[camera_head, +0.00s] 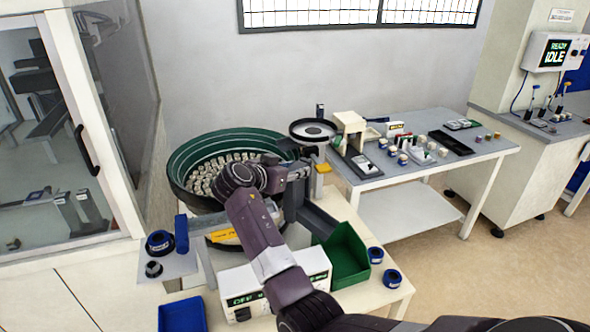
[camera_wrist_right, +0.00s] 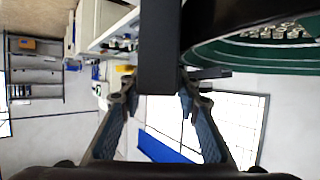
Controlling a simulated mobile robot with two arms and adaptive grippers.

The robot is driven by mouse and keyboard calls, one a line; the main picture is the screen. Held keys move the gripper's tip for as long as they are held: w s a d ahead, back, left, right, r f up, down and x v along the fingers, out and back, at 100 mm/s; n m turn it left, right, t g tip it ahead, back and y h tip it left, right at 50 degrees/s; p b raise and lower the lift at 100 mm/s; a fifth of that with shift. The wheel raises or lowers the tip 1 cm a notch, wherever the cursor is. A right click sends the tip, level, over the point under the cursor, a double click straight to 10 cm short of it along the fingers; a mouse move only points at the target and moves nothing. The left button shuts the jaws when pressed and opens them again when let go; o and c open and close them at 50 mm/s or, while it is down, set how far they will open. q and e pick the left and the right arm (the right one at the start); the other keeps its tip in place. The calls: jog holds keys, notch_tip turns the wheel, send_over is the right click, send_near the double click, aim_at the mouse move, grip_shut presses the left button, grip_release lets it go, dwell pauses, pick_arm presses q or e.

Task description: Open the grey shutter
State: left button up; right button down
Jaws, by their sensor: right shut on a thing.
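My right arm comes in from the bottom right of the head view and reaches over the front of the green bowl feeder (camera_head: 183,165). My right gripper (camera_head: 300,173) is at the bowl's right edge. In the right wrist view its fingers (camera_wrist_right: 160,88) are closed against both sides of a dark grey upright bar, which I take to be the grey shutter (camera_wrist_right: 160,45). In the head view a dark grey upright piece (camera_head: 294,197) shows just below the fingers. The arm hides part of the feeder's front. My left gripper is not in view.
A grey chute (camera_head: 319,221) runs from the bowl toward a green bin (camera_head: 346,258). A white control box (camera_head: 314,266) stands in front. Blue rolls (camera_head: 391,278) lie on the right edge. A small round feeder (camera_head: 313,130) and a side table (camera_head: 483,149) stand behind.

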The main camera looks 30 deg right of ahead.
jog(key=shift+r+p, duration=0.75)
jog(key=shift+r, duration=1.35)
jog(key=c, duration=1.4)
grip_release()
jog(key=shift+f, duration=0.1)
jog(key=shift+c, duration=0.2)
jog(key=v, duration=1.2)
jog(key=shift+f, duration=0.1)
